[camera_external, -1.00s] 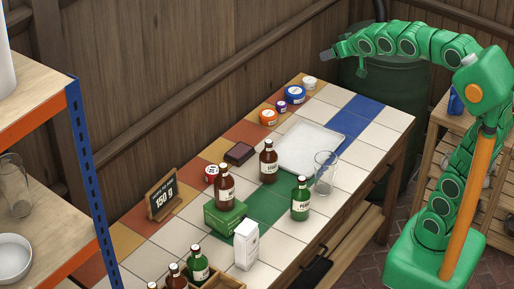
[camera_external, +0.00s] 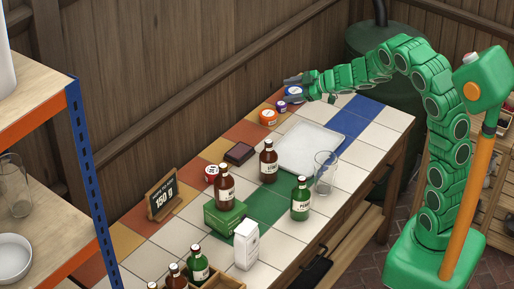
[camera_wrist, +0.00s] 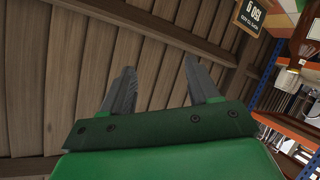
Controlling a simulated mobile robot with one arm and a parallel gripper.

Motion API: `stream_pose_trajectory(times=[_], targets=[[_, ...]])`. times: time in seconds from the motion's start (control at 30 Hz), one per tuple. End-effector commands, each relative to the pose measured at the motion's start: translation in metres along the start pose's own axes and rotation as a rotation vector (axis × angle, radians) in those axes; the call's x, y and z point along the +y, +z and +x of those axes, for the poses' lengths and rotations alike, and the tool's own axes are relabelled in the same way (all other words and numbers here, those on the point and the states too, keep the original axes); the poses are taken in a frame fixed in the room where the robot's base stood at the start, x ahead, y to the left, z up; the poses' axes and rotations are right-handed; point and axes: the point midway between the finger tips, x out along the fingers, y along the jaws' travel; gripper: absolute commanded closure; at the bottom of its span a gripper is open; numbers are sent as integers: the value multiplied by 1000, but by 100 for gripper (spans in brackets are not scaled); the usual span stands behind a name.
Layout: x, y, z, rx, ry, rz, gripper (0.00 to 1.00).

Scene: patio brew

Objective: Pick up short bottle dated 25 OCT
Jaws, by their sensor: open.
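Several bottles stand on the tiled table; their dates are too small to read, so I cannot tell which one is dated 25 OCT. A brown bottle (camera_external: 268,162) stands beside the white tray. Another brown bottle (camera_external: 224,188) stands on or right behind the green box (camera_external: 224,216). A green bottle (camera_external: 300,200) stands near the front edge. My gripper (camera_external: 291,87) is open and empty over the far back edge, near the round tins. In the wrist view my gripper (camera_wrist: 160,88) faces the wooden wall.
A white tray (camera_external: 312,148), a clear glass (camera_external: 325,174) and a white carton (camera_external: 246,246) stand on the table. Round tins (camera_external: 268,117) line the back edge. A small sign (camera_external: 162,197) reads 150 g. A shelf rack (camera_external: 88,180) stands at the left.

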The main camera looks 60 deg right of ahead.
Motion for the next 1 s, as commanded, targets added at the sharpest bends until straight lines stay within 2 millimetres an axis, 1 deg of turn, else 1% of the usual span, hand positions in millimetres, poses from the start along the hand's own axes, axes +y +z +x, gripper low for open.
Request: stream_pose_trajectory(times=[0.03,0.07,0.1,0.17,0.2,0.27,0.3,0.4,0.43,0.5,0.53,0.6,0.67,0.77,1.0], targets=[[-24,22,4,3,-71,-3,40],[-39,31,6,15,-118,-8,40],[-59,43,6,29,-177,-10,40],[-90,57,3,59,-267,-8,40],[-111,67,0,83,-329,1,40],[-143,79,-8,117,-419,22,40],[-162,86,-16,139,-473,38,40],[-204,96,-35,201,-593,91,40],[-213,96,-41,221,-622,106,40],[-231,98,-53,254,-676,135,40],[-236,98,-57,268,-693,146,40],[-246,98,-65,289,-723,166,40],[-251,98,-69,299,-739,176,40],[-255,96,-69,306,-747,182,40],[-266,90,-58,308,-748,181,40]])
